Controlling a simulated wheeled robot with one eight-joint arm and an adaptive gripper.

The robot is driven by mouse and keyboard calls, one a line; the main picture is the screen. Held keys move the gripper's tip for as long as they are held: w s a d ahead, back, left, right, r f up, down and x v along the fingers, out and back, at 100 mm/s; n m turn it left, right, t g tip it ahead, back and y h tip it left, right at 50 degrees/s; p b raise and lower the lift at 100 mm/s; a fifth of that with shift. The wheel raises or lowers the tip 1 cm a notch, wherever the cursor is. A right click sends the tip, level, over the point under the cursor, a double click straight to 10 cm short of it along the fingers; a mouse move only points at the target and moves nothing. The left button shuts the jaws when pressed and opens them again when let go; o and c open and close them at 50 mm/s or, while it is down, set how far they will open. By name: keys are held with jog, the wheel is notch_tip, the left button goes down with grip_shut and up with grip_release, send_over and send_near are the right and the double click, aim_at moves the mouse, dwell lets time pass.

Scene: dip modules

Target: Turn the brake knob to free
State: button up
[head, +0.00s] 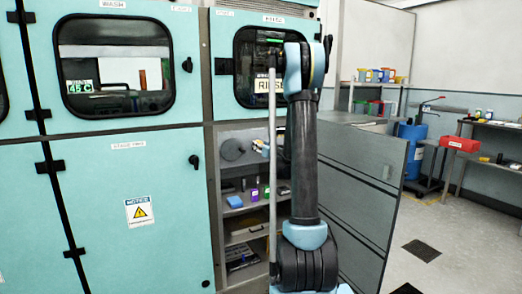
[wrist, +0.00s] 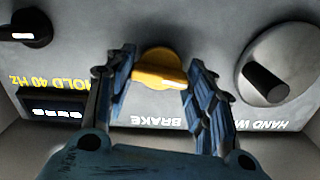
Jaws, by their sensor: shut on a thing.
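The yellow brake knob (wrist: 160,66) sits on a grey panel in the wrist view, above the upside-down word BRAKE. Its bar lies roughly across the picture, tilted slightly down to the right. My gripper (wrist: 161,76) has one blue finger on each side of the knob and is shut on it. The fingers cover parts of the knob's sides. I cannot read any free mark. In the head view my arm hides most of the panel and the knob.
A handwheel (wrist: 265,80) is close on the right in the wrist view. A black knob (wrist: 27,27) and a dark display (wrist: 53,105) are on the left. In the head view, shelves with small items (head: 254,194) lie below the panel, between teal cabinet doors (head: 105,210) and a grey side panel (head: 362,195).

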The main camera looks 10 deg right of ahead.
jog(key=shift+d+m, duration=0.2)
jog(key=shift+m, duration=7.8)
jog(key=o, duration=1.1)
jog(key=shift+f, duration=0.1)
jog(key=shift+c, duration=0.2)
jog(key=shift+a, duration=0.1)
